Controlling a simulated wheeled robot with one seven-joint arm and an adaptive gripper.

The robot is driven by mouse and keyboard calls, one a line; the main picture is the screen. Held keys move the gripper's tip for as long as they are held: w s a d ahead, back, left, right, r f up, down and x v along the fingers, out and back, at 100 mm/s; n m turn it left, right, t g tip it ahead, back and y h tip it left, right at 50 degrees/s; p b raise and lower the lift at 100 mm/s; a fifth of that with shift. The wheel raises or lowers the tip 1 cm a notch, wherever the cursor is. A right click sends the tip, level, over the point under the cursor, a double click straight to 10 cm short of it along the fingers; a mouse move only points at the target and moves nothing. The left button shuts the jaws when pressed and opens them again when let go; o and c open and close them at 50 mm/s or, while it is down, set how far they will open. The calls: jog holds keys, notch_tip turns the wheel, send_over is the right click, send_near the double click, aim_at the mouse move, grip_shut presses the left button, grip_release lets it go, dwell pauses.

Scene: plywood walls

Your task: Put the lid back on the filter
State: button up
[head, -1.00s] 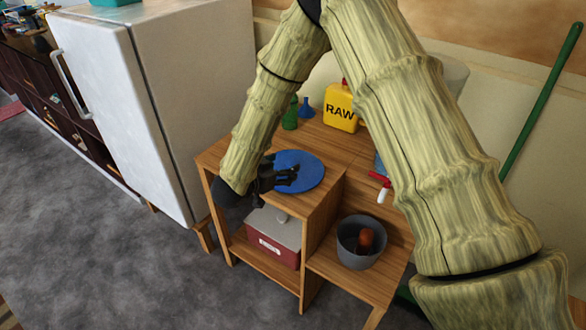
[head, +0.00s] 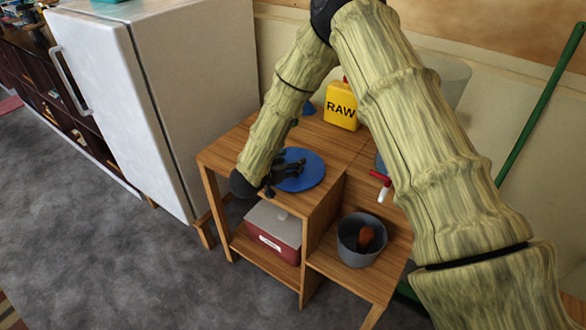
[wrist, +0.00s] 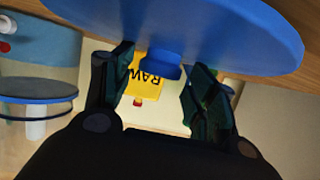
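The round blue lid (head: 309,180) lies flat on the upper left top of the wooden stand. In the wrist view, which looks upside down, the lid (wrist: 235,28) has a small blue knob (wrist: 160,68). My gripper (head: 290,165) is low at the lid, its black fingers over it. In the wrist view, my gripper (wrist: 160,82) is open, with the knob between the fingers and gaps on both sides. The filter seems to be the light blue container (wrist: 40,50) with a red and white tap (head: 382,186); my arm hides most of it in the head view.
A yellow RAW jug (head: 341,108) and a blue funnel (head: 309,108) stand behind the lid. A grey pot (head: 350,255) with a reddish-brown thing in it is on the lower right shelf. A red box (head: 270,247) is below the lid. A white fridge (head: 190,90) stands left.

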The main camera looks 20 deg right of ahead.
jog(key=shift+s, duration=0.1)
jog(key=c, duration=0.7)
jog(key=shift+r, duration=0.1)
jog(key=shift+c, duration=0.2)
